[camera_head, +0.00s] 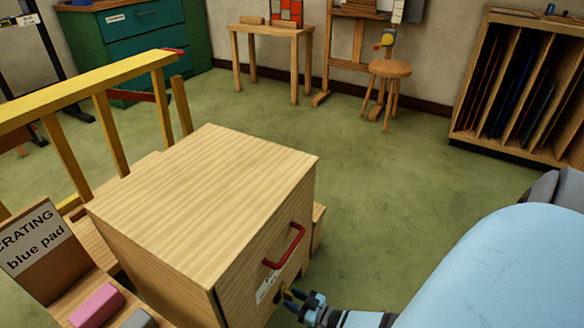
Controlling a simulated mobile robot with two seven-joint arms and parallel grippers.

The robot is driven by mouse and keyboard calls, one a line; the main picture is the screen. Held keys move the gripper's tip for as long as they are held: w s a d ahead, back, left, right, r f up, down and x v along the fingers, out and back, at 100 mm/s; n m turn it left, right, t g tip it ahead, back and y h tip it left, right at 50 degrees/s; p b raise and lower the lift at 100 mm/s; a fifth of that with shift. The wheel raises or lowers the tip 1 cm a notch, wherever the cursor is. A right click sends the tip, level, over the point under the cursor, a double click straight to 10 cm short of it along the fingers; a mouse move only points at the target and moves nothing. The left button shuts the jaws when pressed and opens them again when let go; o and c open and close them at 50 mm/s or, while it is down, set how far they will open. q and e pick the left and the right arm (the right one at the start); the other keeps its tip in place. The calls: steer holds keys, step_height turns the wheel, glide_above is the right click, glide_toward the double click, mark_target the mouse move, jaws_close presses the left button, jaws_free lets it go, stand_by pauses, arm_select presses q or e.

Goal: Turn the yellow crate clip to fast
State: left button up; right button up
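A light wooden crate (205,195) fills the middle of the head view, with a red handle (295,240) on its right-hand face. A white label (267,287) sits below the handle. A small yellow piece, which looks like the crate clip (287,295), shows low on that face. My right gripper (294,302) is at this yellow piece, its dark fingertips beside or touching it. The clip's turn and the finger gap are too small to tell. My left gripper is not in view.
A crating sign (38,237) stands at the left, with a pink block (97,304) and a grey block (139,320) near it. A yellow rail (85,87) runs behind the crate. Green floor (390,165) is free toward the stool (389,70) and rack (515,85).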

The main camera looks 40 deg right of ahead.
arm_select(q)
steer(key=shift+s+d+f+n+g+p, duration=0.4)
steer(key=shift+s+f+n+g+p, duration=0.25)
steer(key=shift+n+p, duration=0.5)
arm_select(e)
steer(key=v, duration=1.3)
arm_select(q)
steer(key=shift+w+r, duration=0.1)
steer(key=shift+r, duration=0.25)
